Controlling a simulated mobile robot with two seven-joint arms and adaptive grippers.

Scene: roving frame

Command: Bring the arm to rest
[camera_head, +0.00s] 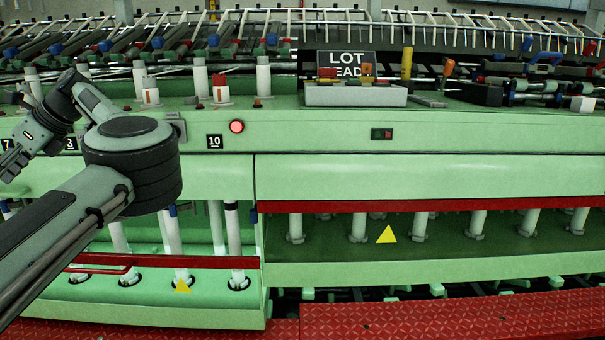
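My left arm (133,160) comes in from the lower left, bends at a thick dark joint and folds back toward the left edge. The end of this arm (12,165), at the left edge, is small and partly cut off. Whether its fingers are open or shut cannot be made out, and I see nothing held there. It appears in front of the green machine (330,130); I cannot tell the gap between them. My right arm and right gripper are not in view.
The long green machine fills the view. On its top ledge stand white bobbins (201,75), a grey box (355,96) with coloured buttons and a "LOT" sign (346,62). A red rail (430,204) runs along its front. A red textured walkway (450,318) lies below.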

